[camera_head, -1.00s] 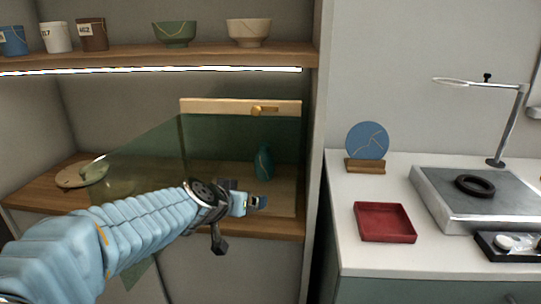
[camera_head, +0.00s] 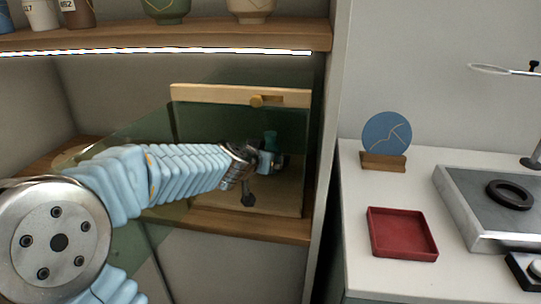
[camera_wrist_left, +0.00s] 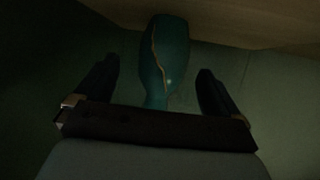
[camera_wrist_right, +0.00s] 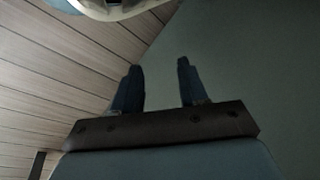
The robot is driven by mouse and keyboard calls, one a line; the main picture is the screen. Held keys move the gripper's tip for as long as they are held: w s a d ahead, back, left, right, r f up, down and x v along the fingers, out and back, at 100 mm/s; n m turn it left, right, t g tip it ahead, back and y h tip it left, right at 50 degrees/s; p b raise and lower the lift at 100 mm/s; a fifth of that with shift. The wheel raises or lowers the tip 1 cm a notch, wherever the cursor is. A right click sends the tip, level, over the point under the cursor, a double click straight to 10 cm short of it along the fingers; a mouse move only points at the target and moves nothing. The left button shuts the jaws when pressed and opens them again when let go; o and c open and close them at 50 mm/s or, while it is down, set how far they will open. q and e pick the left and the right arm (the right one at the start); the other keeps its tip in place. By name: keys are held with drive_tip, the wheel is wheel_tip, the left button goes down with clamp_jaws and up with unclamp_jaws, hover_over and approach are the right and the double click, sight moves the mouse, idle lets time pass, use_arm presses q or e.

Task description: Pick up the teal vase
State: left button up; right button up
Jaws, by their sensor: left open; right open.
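The teal vase (camera_head: 271,139) stands in the lower shelf bay, partly hidden behind my left gripper (camera_head: 272,162) in the head view. In the left wrist view the vase (camera_wrist_left: 168,50) shows a thin gold seam and lies between the two open fingers (camera_wrist_left: 157,66), its narrow end toward the palm.
A greenish glass panel (camera_head: 130,135) and a wooden bar (camera_head: 205,94) with a brass knob (camera_head: 256,100) are close to my left arm. An upper shelf (camera_head: 150,42) holds several pots. On the right counter are a red tray (camera_head: 402,250) and a blue disc (camera_head: 387,132) on a stand.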

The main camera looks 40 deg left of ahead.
use_arm(q)
drive_tip(key=x, duration=0.2)
drive_tip(key=b+x, duration=0.1)
drive_tip(key=x, duration=0.1)
drive_tip(key=shift+a+f, duration=0.15)
drive_tip(key=shift+f, duration=0.2)
drive_tip(key=shift+w+a, duration=0.1)
drive_tip(key=shift+w, duration=0.2)
drive_tip(key=shift+c, duration=0.2)
drive_tip(key=c, duration=1.2)
drive_tip(key=shift+o, duration=0.2)
drive_tip(key=shift+s+r, duration=0.1)
